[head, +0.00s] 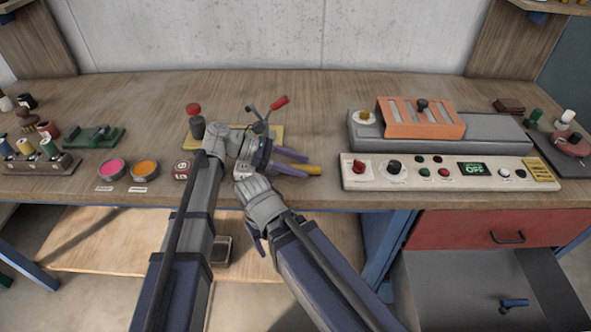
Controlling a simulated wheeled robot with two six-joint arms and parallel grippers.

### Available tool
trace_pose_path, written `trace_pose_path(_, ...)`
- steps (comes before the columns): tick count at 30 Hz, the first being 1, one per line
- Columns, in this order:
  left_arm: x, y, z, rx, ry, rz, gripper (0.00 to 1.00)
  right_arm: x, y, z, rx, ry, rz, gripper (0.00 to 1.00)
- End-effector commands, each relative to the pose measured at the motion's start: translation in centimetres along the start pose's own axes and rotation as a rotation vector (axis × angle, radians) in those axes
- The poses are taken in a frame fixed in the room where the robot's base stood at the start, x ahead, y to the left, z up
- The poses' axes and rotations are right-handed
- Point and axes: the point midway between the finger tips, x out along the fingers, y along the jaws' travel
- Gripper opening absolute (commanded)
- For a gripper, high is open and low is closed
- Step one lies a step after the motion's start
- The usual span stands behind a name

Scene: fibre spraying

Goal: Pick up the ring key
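A small blue tool (515,303) with a wider end lies in the open drawer (430,290) at the lower right. It may be the ring key, but it is too small to tell. My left gripper (306,168) is over the bench's front edge, pointing right, with its two blue fingers apart. A yellow rod-like thing (315,170) shows by the fingertips; I cannot tell whether it touches them. My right gripper (258,246) is low, just in front of the bench edge. One blue finger shows, and the rest is hidden by its arm. Both grippers are far from the blue tool.
A control panel (450,174) reading OFF and a grey machine with an orange cover (420,118) fill the bench's right. Pink (112,168) and orange (143,168) tins and spools stand left. A red-handled lever (279,103) rises behind my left gripper. The red drawer (470,229) is shut.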

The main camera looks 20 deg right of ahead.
Motion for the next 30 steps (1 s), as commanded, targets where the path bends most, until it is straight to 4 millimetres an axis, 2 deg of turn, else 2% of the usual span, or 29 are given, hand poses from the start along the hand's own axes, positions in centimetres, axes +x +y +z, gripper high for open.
trace_pose_path(2, -0.02, 0.00, 0.00, 0.000, 0.000, 0.000, 0.49, 0.00, 0.00, 0.00, 0.000, 0.000, 0.000, 0.61)
trace_pose_path(15, -0.03, -0.01, -0.01, 0.000, 0.000, 0.000, 0.00, 0.00, 0.00, 0.00, 0.000, 0.000, 0.000, 0.61)
trace_pose_path(30, -0.03, 0.00, 0.01, 0.000, 0.000, 0.000, 0.00, -0.01, 0.00, 0.00, 0.000, 0.000, 0.000, 0.61)
